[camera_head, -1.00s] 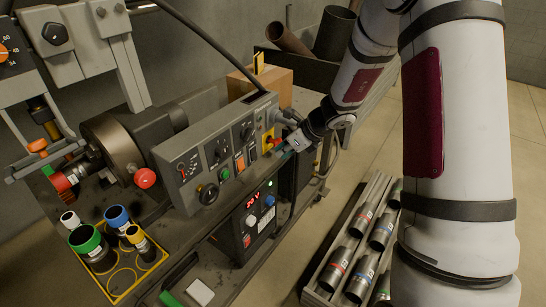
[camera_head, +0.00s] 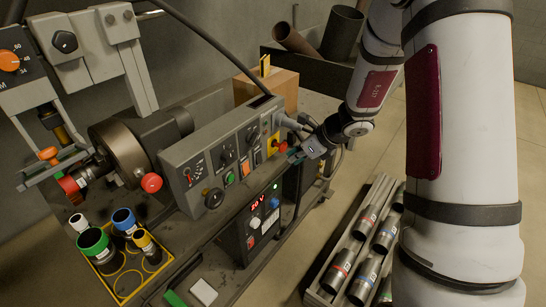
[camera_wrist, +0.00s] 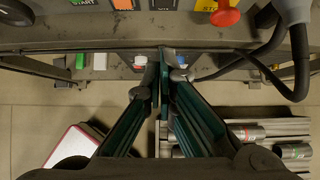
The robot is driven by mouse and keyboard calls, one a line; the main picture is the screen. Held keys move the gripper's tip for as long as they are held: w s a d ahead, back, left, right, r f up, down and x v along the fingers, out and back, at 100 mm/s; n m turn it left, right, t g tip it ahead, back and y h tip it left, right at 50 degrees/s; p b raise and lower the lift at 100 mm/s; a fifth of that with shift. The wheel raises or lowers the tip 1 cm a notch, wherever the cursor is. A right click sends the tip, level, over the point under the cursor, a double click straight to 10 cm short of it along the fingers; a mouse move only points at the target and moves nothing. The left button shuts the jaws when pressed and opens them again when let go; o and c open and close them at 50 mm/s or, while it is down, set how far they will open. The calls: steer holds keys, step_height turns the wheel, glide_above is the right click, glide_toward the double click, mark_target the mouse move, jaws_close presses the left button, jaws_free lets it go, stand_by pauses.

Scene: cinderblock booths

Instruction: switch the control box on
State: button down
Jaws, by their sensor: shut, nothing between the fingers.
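The control box (camera_head: 212,152) is a long grey panel on the bench, with dials, small levers, coloured buttons and a black knob on its face. A red rotary switch on a yellow plate (camera_head: 273,143) sits at its right end. The red switch (camera_wrist: 225,13) also shows at the top of the wrist view, right of my fingertips. My gripper (camera_wrist: 165,55) is shut and empty, its green-padded fingers together. In the head view my gripper (camera_head: 294,156) is just right of the red switch. It looks apart from the switch in the wrist view.
A power supply (camera_head: 252,222) with a lit red display stands below the box. A thick dark cable (camera_wrist: 278,60) hangs right of my fingers. A crate of metal cylinders (camera_head: 345,250) lies at lower right. A yellow-rimmed tray (camera_head: 122,293) holds coloured cups.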

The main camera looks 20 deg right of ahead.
mark_target(259, 158)
steer(key=shift+f, duration=0.1)
steer(key=x, duration=0.4)
steer(key=w+a+r+x, duration=0.1)
steer(key=x, duration=0.7)
steer(key=shift+w+a, duration=0.35)
steer(key=shift+w, duration=0.2)
steer(key=shift+w+b, duration=0.1)
steer(key=shift+b, duration=0.25)
steer(key=shift+w+a+f+b, duration=0.2)
steer(key=shift+w+b, duration=0.05)
steer(key=shift+b, duration=0.3)
steer(key=shift+r, duration=0.2)
